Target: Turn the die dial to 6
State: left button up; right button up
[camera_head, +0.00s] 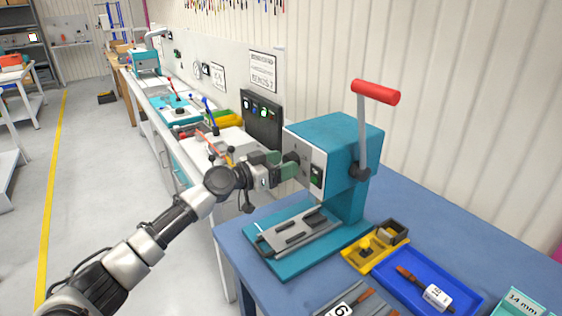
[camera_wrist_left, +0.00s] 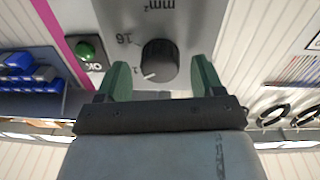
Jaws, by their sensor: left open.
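The teal crimping machine (camera_head: 335,143) stands on the blue table, with a red-handled lever on its side. Its die dial is a black round knob (camera_wrist_left: 160,58) on the grey front panel in the left wrist view. The dial's white mark points to the lower left of that picture. A "16" and "mm²" show upside down near it; other numbers are cut off or hidden. My left gripper (camera_wrist_left: 161,82) is open, its two green fingers to either side of the dial with visible gaps. In the head view, the left gripper (camera_head: 284,165) is at the panel and the dial is mostly hidden.
A green OK button (camera_wrist_left: 87,49) is beside the dial. Below the machine's head is a grey fixture plate (camera_head: 300,232). A yellow tray (camera_head: 352,254) and a blue tray (camera_head: 396,283) with a tool lie in front. A workbench runs along the wall behind.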

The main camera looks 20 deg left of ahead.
pick_arm(q)
jog(key=shift+c, duration=0.8)
jog(key=c, duration=0.8)
jog(key=shift+o, duration=0.2)
jog(key=shift+n, duration=6)
